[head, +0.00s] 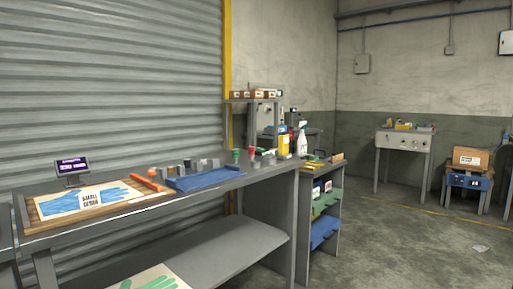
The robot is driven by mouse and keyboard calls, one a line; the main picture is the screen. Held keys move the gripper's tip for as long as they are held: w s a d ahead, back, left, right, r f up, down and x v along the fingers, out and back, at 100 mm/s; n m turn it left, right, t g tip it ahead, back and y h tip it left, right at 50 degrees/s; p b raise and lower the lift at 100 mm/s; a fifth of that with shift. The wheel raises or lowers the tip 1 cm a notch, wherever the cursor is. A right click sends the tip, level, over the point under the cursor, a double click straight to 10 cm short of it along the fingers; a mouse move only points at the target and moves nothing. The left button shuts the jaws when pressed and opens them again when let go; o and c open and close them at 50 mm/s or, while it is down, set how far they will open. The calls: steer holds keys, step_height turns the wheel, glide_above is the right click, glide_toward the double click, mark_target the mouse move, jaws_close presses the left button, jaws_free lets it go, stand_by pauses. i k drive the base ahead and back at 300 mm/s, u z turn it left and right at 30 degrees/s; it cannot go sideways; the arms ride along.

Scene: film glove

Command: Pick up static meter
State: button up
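I cannot say for sure which thing is the static meter. A small dark device with a lit purple screen (72,168) stands upright on a stand at the left end of the long grey workbench (230,187); its text is too small to read. Several small grey and dark items (188,164) stand in a row near the bench's middle, too small to identify. My gripper is not in view.
A wooden tray (36,222) with a blue glove sheet (75,201) lies at the bench's left, beside an orange tool (149,183). A blue mat (205,180), yellow bottle (284,145) and white spray bottle (302,141) stand further right. The floor (400,240) at right is mostly clear.

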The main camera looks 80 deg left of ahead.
mark_target(283, 139)
steer(key=u, duration=4.05)
steer(key=k, duration=1.45)
steer(key=z, duration=1.3)
steer(key=i, duration=1.65)
